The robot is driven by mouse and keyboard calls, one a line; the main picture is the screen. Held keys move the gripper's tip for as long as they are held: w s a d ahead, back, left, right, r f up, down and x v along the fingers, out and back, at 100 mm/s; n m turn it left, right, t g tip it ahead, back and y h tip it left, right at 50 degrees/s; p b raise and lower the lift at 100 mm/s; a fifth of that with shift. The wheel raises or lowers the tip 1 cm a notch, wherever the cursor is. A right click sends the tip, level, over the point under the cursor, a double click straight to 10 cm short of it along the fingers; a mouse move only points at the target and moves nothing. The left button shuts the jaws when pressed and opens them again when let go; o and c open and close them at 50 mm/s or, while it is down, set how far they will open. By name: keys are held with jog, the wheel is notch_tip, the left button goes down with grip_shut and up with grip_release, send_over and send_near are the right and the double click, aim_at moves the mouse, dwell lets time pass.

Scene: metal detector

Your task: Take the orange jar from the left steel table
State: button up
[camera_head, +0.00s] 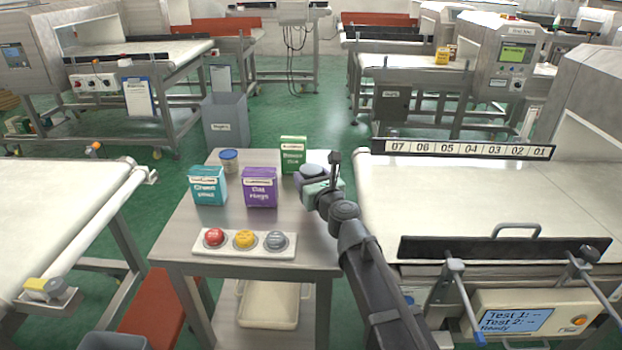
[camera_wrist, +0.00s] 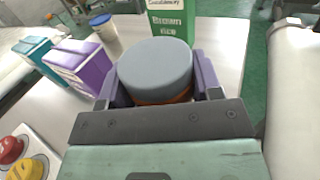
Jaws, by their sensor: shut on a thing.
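The orange jar (camera_wrist: 156,66) has a round grey lid, with a strip of orange body showing below it in the wrist view. My gripper (camera_wrist: 158,84) is shut on it, with a purple finger on each side. In the head view the jar's dark lid (camera_head: 308,170) shows at the right back part of the steel table (camera_head: 312,236), in front of the green box. My gripper (camera_head: 316,180) and arm hide most of the jar there. I cannot tell whether its base touches the table.
A green box (camera_head: 293,153) stands close behind the jar. A purple box (camera_head: 259,187), a teal box (camera_head: 208,186) and a blue-lidded tub (camera_head: 229,160) stand to the left. A button panel (camera_head: 244,243) lies in front. A conveyor (camera_head: 430,200) is at right.

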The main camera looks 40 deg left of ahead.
notch_tip(320, 180, up, 17)
jog(key=p, duration=1.5)
jog(key=shift+p, duration=0.35)
